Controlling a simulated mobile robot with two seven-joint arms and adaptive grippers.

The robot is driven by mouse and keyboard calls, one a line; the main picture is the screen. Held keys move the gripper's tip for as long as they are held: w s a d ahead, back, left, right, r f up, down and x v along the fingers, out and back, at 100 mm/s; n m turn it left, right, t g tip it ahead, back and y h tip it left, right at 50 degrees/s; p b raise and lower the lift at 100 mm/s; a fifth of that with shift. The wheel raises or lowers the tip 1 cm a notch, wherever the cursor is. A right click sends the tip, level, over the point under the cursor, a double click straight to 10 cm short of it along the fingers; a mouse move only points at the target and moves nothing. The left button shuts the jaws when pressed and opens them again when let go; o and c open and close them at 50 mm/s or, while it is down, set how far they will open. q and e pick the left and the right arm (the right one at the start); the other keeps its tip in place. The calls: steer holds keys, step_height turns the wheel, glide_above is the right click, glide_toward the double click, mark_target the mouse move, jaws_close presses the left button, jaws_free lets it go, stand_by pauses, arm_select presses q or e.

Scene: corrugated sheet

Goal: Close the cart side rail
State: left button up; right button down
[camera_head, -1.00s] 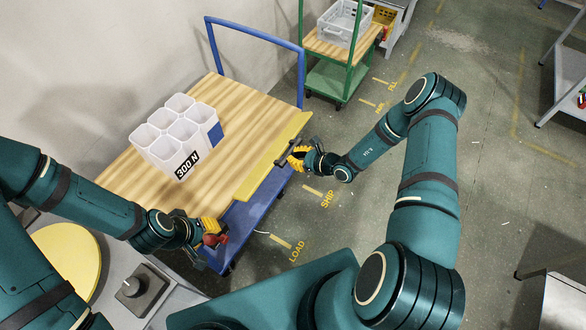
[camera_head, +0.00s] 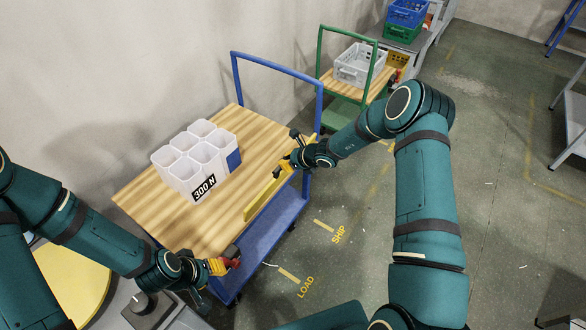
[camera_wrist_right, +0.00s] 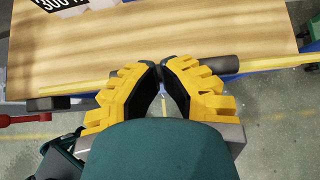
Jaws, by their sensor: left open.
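The cart (camera_head: 180,225) has a wooden deck and a blue frame. Its yellow side rail (camera_head: 266,196) stands tilted up along the right edge of the deck; it also shows as a thin strip in the right wrist view (camera_wrist_right: 275,62). My right gripper (camera_head: 292,162) is at the rail's far part. In the wrist view its fingertips (camera_wrist_right: 163,64) come together against the rail beside a dark cylindrical bar (camera_wrist_right: 228,64), with nothing seen between them. My left gripper (camera_head: 226,266) is open at the near corner, beside a red latch part (camera_head: 232,262); its fingers partly hide the contact.
A white divided bin (camera_head: 196,160) marked 300 N stands on the deck. A blue push handle (camera_head: 277,70) rises at the far end. A green cart (camera_head: 345,85) with a grey crate stands behind. The floor right of the cart is open, with LOAD and SHIP markings.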

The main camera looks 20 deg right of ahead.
steer(key=shift+w+a+f, duration=0.1)
steer(key=shift+w+a, duration=0.1)
steer(key=shift+w, duration=0.15)
stand_by(0.4)
